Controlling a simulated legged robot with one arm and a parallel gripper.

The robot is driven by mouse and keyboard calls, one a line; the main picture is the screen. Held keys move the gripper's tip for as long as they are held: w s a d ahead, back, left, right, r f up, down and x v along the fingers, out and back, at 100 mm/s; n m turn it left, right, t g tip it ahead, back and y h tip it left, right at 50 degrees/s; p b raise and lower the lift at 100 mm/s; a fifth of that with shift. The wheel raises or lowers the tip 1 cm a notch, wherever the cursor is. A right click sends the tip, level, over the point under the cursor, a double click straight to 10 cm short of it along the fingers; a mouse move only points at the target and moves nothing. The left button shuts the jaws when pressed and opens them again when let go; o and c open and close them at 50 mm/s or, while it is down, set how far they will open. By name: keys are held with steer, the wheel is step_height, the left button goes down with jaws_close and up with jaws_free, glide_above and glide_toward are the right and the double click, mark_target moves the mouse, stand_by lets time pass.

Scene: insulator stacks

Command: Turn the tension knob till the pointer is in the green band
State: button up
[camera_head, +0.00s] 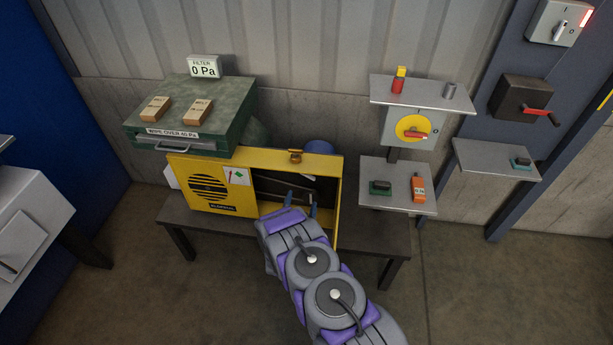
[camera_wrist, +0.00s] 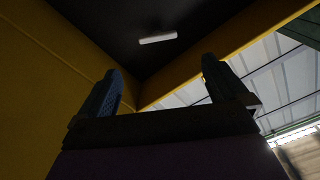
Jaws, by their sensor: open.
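The yellow housing (camera_head: 335,205) stands on a dark bench with its right part open and dark inside. A small white plate (camera_head: 237,175) on its front bears a thin red mark at left and a green patch at right; it is too small to read as a pointer and band. A small orange-brown fitting (camera_head: 296,155) sits on the top edge; I cannot tell whether it is the tension knob. My gripper (camera_head: 301,201) is at the opening, below that fitting, open and empty. In the wrist view, its blue fingers (camera_wrist: 162,88) are apart between yellow walls.
A pale bar (camera_wrist: 158,38) shows on the dark surface in the wrist view. A green filter box (camera_head: 210,105) with two wooden blocks stands behind left. Right are shelves (camera_head: 398,196) with small items and a yellow disc with a red handle (camera_head: 413,130). The floor at right is clear.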

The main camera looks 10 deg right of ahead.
mark_target(309, 176)
steer(key=b+x, duration=0.2)
steer(key=x, duration=1.1)
steer(key=shift+w+d+f, duration=0.1)
steer(key=shift+d+f, duration=0.05)
steer(key=shift+d, duration=0.1)
steer(key=shift+w+d, duration=0.2)
steer(key=shift+w, duration=0.3)
steer(key=c, duration=1)
steer(key=shift+m, duration=0.3)
steer(key=m+p, duration=0.3)
steer(key=m, duration=0.2)
steer(key=shift+s+d, duration=0.1)
steer(key=shift+f+m, duration=0.1)
steer(key=shift+m, duration=1)
